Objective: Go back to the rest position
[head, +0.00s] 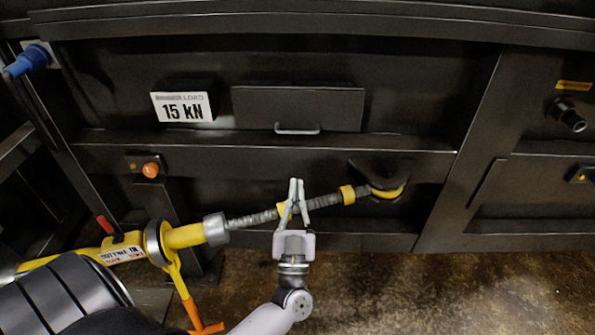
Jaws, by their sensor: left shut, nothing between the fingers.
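My left gripper (294,190) is in the middle of the head view, pointing up the picture toward the dark compactor (300,160). Its fingertips are together and nothing shows between them. The fingers overlap a grey ribbed rod (255,218) with yellow bands in the picture; I cannot tell whether they touch it. My right gripper is not in view.
A yellow tool body (185,235) with an orange handle (188,310) joins the rod at lower left. A hook (390,190) holds the rod's right end. The compactor has an orange button (151,170), a 15 kN label (183,107) and a drawer handle (297,129). Bare floor (430,290) lies lower right.

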